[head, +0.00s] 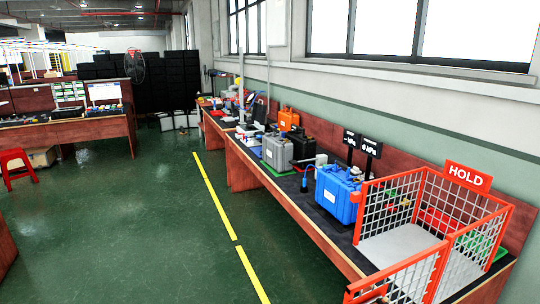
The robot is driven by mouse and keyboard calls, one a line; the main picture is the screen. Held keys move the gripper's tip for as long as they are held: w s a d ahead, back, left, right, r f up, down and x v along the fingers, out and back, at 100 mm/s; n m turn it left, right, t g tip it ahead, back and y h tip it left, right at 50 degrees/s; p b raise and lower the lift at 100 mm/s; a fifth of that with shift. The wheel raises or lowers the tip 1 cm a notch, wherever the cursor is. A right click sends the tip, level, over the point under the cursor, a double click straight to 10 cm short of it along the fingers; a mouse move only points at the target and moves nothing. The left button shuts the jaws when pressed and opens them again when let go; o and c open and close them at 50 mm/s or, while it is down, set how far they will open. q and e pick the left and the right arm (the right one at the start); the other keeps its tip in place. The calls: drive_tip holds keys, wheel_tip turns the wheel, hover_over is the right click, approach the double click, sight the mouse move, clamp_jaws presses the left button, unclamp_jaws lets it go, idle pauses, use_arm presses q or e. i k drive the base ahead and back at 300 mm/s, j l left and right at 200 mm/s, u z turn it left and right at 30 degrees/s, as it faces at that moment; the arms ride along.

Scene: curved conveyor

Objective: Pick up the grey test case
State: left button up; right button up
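The grey test case (277,152) stands upright on the long workbench along the right wall, on a green mat (268,167). It is some way off, beyond a blue case (337,197) on the same bench. A black case (303,146) stands just to its right, and an orange case (289,120) is behind it. Neither of my grippers is in view.
A red-framed mesh cage (398,262) with a HOLD sign (467,177) takes up the near end of the bench (290,204). Open green floor (130,220) with a yellow line (216,202) runs beside it. A red stool (15,168) stands at left.

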sight(278, 151)
drive_tip(key=i+j+u, duration=0.1)
drive_tip(key=i+j, duration=0.45)
drive_tip(key=i, duration=0.3)
drive_tip(key=k+j+u, duration=0.05)
